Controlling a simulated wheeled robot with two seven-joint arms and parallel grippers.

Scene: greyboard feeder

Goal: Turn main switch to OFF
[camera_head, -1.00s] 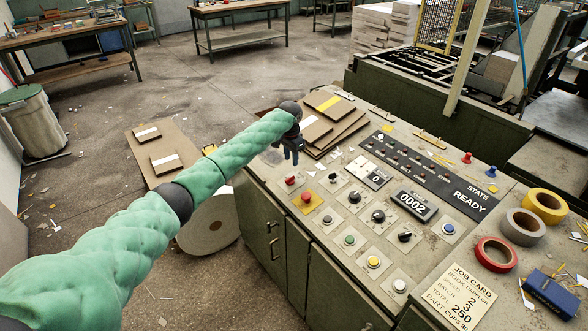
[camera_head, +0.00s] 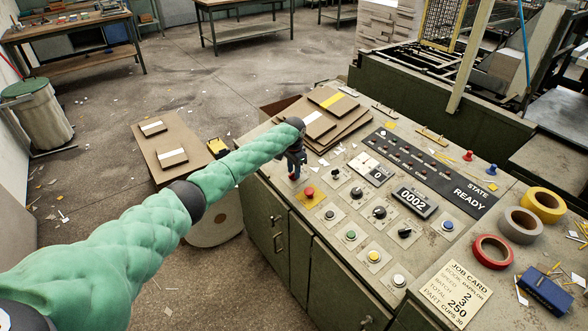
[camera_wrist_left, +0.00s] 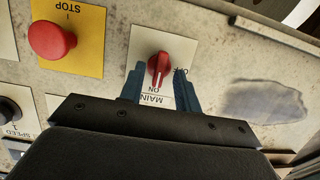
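The main switch is a red rotary knob on a pale plate, seen in the left wrist view (camera_wrist_left: 159,68). Its plate reads MAIN and ON upside down below the knob; a label at the right, probably OFF, is partly hidden by a finger. The knob's pale mark points down toward ON. My left gripper (camera_wrist_left: 160,76) has its two dark blue fingers on either side of the knob, with narrow gaps; I see no clear contact. In the head view my left gripper (camera_head: 293,171) points down over the panel's near-left corner, mostly covering the knob. My right gripper is out of view.
A red STOP button (camera_wrist_left: 52,40) on a yellow plate sits beside the main switch. A black SPEED knob (camera_wrist_left: 8,112) is near it. Stacked boards (camera_head: 325,120) lie behind my left gripper. Other knobs, buttons and tape rolls (camera_head: 493,252) occupy the panel.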

